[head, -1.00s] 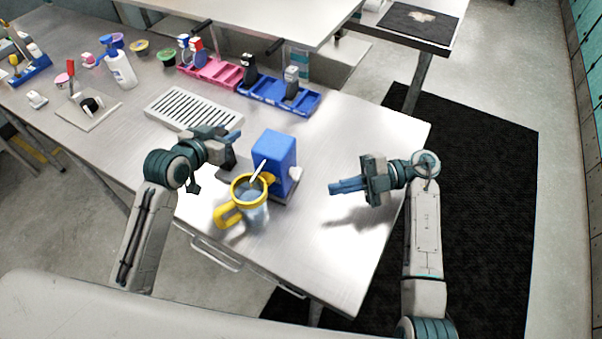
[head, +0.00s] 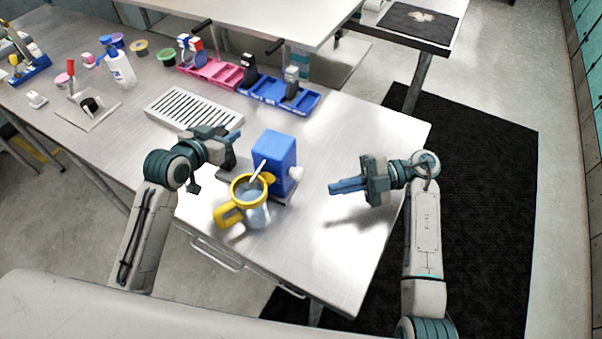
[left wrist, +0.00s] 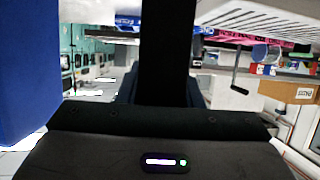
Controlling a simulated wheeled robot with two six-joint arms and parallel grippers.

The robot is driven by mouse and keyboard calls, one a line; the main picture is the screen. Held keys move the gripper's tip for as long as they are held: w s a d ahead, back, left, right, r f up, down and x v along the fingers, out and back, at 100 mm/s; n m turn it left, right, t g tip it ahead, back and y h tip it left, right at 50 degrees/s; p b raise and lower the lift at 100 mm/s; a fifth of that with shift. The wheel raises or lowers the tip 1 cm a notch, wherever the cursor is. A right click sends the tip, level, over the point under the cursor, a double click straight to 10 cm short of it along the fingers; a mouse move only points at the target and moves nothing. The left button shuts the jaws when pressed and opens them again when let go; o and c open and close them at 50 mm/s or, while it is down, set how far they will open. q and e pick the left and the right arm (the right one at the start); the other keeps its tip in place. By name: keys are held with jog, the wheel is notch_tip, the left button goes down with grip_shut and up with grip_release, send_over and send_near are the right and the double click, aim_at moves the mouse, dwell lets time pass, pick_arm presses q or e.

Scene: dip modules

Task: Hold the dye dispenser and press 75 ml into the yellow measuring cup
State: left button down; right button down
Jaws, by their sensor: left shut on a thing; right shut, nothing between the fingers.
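The blue dye dispenser (head: 281,153) stands upright on the table, with a white knob (head: 295,173) on its right side and a pale spout in front. The yellow measuring cup (head: 228,216), with yellow rim and handle and a clear body, stands in front of it under the spout. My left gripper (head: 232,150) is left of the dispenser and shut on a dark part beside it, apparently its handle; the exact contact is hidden. In the left wrist view a blue side (left wrist: 30,70) fills the left edge. My right gripper (head: 332,188) is shut and empty, right of the knob and apart from it.
A white slotted rack (head: 188,107) lies behind my left gripper. Pink (head: 222,78) and blue (head: 262,93) trays with bottles stand at the back, and a white bottle (head: 122,70) further left. The table's right front is clear up to its edge.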

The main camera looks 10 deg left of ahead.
jog(key=d, duration=0.2)
jog(key=s+d, duration=0.1)
jog(key=d, duration=0.1)
jog(key=shift+a, duration=0.15)
jog(key=shift+a, duration=0.1)
send_near(298, 174)
jog(key=shift+s+a+f, duration=0.35)
jog(key=shift+s+a, duration=0.2)
jog(key=shift+a, duration=0.15)
jog(key=shift+s+a+f, duration=0.4)
jog(key=shift+s+a, duration=0.15)
jog(key=shift+a, duration=0.2)
jog(key=shift+s+a+f, duration=0.35)
jog(key=shift+s+a, duration=0.2)
jog(key=shift+a, duration=0.15)
jog(key=shift+a, duration=0.15)
dwell(0.5)
jog(key=shift+w+a, duration=0.1)
jog(key=shift+a, duration=0.15)
